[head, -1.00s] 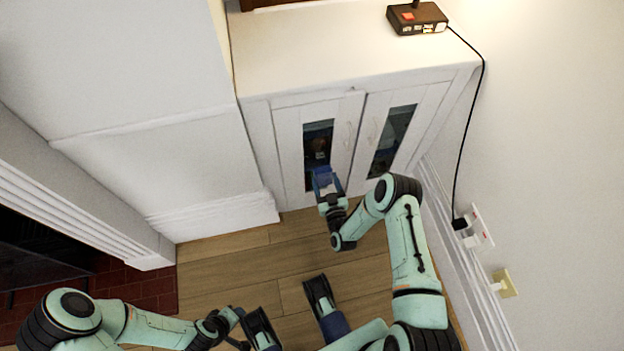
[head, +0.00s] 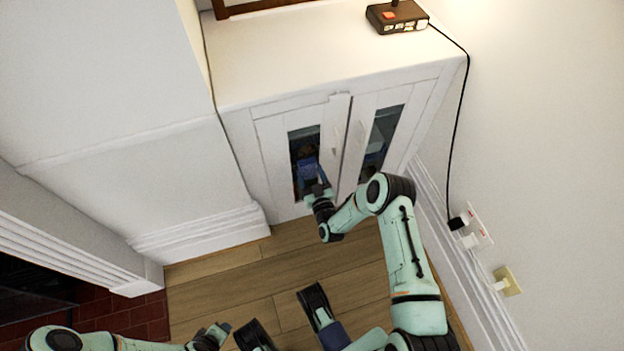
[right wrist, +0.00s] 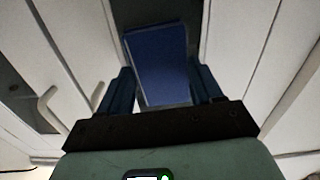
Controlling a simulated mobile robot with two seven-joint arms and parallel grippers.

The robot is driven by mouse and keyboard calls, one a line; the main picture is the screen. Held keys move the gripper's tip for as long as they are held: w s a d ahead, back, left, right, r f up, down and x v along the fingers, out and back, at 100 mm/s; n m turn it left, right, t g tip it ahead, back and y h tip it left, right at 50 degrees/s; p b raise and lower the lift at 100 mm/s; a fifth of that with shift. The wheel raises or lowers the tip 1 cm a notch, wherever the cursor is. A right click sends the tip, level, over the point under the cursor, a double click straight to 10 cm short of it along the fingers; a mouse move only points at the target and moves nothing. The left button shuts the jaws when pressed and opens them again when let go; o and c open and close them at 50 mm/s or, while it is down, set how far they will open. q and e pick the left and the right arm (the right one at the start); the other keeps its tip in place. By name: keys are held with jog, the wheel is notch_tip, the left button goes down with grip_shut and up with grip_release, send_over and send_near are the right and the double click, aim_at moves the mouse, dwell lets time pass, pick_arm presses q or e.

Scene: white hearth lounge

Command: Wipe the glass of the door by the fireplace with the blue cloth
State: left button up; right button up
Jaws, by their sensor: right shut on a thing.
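The white cabinet has two doors with narrow glass panes. The left door (head: 271,165), the one nearer the fireplace, has a dark glass pane (head: 304,143). My right gripper (head: 316,188) is at the lower part of this pane. In the right wrist view my right gripper (right wrist: 160,95) is shut on the blue cloth (right wrist: 158,62), which lies flat between the fingers in front of the dark glass. The cloth shows as a blue patch (head: 308,168) at the pane in the head view. I cannot tell whether it touches the glass. My left gripper (head: 222,330) is low at the bottom, its fingers too small to read.
A brown box with a red button (head: 397,16) stands on the cabinet top, its black cable running down to a wall socket (head: 478,228). The fireplace (head: 35,300) is at the lower left. Door handles (right wrist: 50,108) stick out beside the right gripper. The wooden floor is clear.

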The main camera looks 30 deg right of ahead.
aim_at(310, 165)
jog(key=shift+b+x, duration=0.55)
jog(key=shift+x, duration=0.4)
dwell(0.5)
jog(key=shift+r, duration=0.1)
jog(key=shift+s+r+p, duration=0.1)
jog(key=shift+r+p, duration=1.45)
jog(key=shift+r, duration=0.5)
jog(key=shift+r+p, duration=1.3)
jog(key=shift+r, duration=0.9)
